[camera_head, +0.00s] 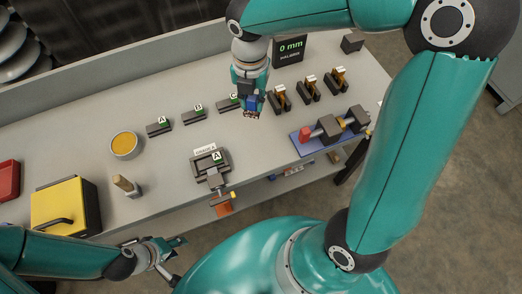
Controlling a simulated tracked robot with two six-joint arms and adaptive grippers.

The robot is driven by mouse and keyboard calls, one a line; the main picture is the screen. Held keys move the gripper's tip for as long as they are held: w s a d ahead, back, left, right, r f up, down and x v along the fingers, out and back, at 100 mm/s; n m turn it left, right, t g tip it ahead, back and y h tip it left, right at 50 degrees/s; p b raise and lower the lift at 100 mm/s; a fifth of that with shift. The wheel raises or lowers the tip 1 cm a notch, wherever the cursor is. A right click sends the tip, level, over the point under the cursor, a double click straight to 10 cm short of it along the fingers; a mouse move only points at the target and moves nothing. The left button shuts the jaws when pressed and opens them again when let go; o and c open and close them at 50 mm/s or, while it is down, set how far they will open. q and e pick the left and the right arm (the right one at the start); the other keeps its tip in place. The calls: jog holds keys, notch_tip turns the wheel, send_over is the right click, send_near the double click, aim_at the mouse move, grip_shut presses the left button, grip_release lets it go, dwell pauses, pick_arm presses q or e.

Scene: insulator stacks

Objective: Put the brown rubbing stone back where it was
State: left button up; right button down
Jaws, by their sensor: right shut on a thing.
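My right gripper (250,112) hangs over the bench beside the block marked C (228,104). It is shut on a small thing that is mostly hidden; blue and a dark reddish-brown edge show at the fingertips. I cannot tell for sure that this is the brown rubbing stone, and no other plainly brown stone shows. My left gripper (176,260) is open and empty, low in front of the bench edge.
Blocks A (158,127) and B (192,115) stand left of C. Several brown-topped holders (308,90) and a blue-based fixture (330,132) stand right.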

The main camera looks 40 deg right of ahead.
jog(key=s+f+n, duration=0.1)
jog(key=f+n, duration=0.1)
jog(key=f, duration=0.2)
jog(key=s+f+n, duration=0.1)
jog(key=f+n, duration=0.1)
jog(key=f, duration=0.2)
jog(key=f+n+b, duration=0.1)
jog(key=f+n, duration=0.2)
jog(key=f, duration=0.2)
jog(key=shift+s+d, duration=0.35)
jog(key=shift+s, duration=0.05)
jog(key=shift+f+b, duration=0.65)
jog(key=shift+f, duration=2)
jog(key=c, duration=1)
grip_release()
